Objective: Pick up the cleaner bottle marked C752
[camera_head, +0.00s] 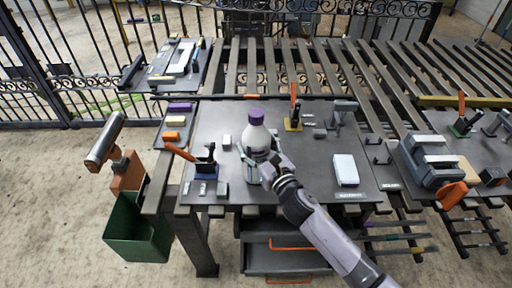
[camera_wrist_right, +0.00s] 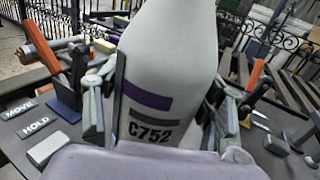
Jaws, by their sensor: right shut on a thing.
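The cleaner bottle (camera_head: 257,136) is white with a purple cap and stands upright at the middle of the dark worktable (camera_head: 300,190). In the right wrist view the bottle (camera_wrist_right: 172,50) fills the middle, with a purple bar, a grey bar and the mark C752 on its front. My right gripper (camera_head: 262,161) reaches in from the lower right and is shut on the bottle, with fingers on both sides of its body. The gripper hides part of the bottle's lower body, and I cannot tell whether its base touches the table. My left gripper is not in view.
A white box (camera_head: 345,169) lies to the right. A green bin (camera_head: 130,232) hangs at the left edge. Plates marked MOVE and HOLD (camera_wrist_right: 35,127) show in the wrist view.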

